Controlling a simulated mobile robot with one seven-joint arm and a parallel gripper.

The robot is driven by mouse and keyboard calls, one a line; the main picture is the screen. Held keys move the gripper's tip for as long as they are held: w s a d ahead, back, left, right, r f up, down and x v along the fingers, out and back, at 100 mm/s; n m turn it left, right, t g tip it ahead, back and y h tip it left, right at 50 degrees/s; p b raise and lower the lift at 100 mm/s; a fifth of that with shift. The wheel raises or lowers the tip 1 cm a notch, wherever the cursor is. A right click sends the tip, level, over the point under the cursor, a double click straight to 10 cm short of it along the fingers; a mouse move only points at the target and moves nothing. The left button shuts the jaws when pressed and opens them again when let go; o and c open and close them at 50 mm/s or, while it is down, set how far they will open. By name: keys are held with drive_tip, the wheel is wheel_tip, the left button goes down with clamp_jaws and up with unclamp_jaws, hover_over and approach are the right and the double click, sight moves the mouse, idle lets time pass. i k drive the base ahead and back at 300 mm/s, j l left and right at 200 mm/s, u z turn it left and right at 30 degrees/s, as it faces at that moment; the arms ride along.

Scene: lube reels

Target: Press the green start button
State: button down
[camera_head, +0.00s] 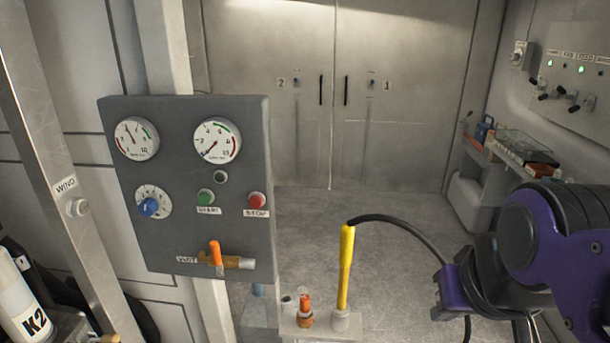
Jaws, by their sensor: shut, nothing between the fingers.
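The green start button (205,197) is a small round button on a dark grey control panel (155,240). A small label sits under it, and nothing covers it. A red stop button (257,201) is to its right. My purple and black arm (530,240) is at the right edge, well apart from the panel. My gripper's fingers do not show in this view.
The panel also bears two gauges (136,138) (217,141), a blue knob (149,206) and an orange-handled valve (215,252). A yellow upright handle (345,268) with a black hose stands between panel and arm. Open floor lies behind, before closed double doors (300,130).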

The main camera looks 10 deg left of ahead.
sight(203, 200)
drive_tip(key=i+l, duration=0.35)
drive_tip(key=l, duration=0.15)
drive_tip(key=i+l, duration=0.35)
drive_tip(key=l+u, duration=0.15)
drive_tip(key=u, duration=1.25)
drive_tip(key=k, duration=0.35)
drive_tip(key=i, duration=0.35)
